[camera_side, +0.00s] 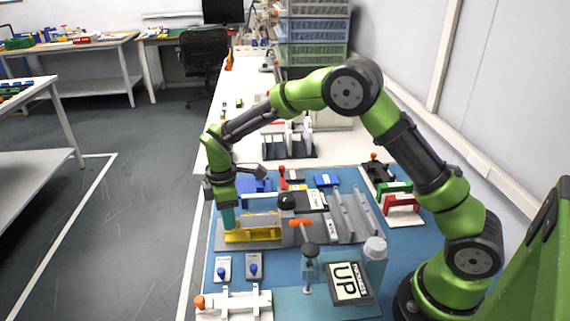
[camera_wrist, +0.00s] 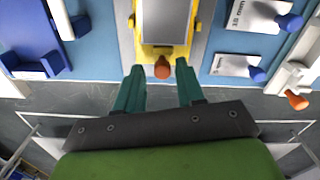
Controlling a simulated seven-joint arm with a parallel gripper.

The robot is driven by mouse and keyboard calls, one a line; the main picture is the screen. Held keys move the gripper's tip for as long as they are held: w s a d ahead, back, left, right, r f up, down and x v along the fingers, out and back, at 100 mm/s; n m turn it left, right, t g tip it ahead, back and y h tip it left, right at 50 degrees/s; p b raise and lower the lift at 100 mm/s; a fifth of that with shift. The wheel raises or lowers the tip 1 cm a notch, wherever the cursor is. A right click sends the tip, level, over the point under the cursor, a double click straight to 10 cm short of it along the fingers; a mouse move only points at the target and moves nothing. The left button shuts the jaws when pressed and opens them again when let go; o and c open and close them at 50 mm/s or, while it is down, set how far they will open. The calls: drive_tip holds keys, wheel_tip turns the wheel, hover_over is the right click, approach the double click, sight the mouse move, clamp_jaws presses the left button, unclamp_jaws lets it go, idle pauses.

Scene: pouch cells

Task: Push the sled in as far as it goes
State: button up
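The yellow sled (camera_side: 262,236) sits on a grey base toward the left side of the blue mat in the side view. In the wrist view the sled (camera_wrist: 139,38) carries a flat grey piece (camera_wrist: 167,22) and has an orange knob (camera_wrist: 162,68) on its near end. My gripper (camera_side: 228,222) is at the sled's left end in the side view. In the wrist view my gripper (camera_wrist: 158,72) is open, its two teal fingers apart on either side of the knob. I cannot tell whether a finger touches it. The sled's far end is out of the wrist view.
A grey fixture with a black knob (camera_side: 287,201) and an orange-handled lever (camera_side: 301,223) stands right of the sled. Blue-knobbed plates (camera_side: 223,270) lie in front. A blue holder (camera_wrist: 32,58) is left of the sled in the wrist view. A bottle (camera_side: 375,262) stands front right.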

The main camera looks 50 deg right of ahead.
drive_tip(key=shift+o, duration=0.8)
drive_tip(key=shift+w+d, duration=0.1)
drive_tip(key=shift+d, duration=0.05)
drive_tip(key=shift+a+r, duration=0.2)
drive_tip(key=shift+r, duration=0.05)
wheel_tip(320, 180, up, 16)
drive_tip(key=shift+r, duration=0.25)
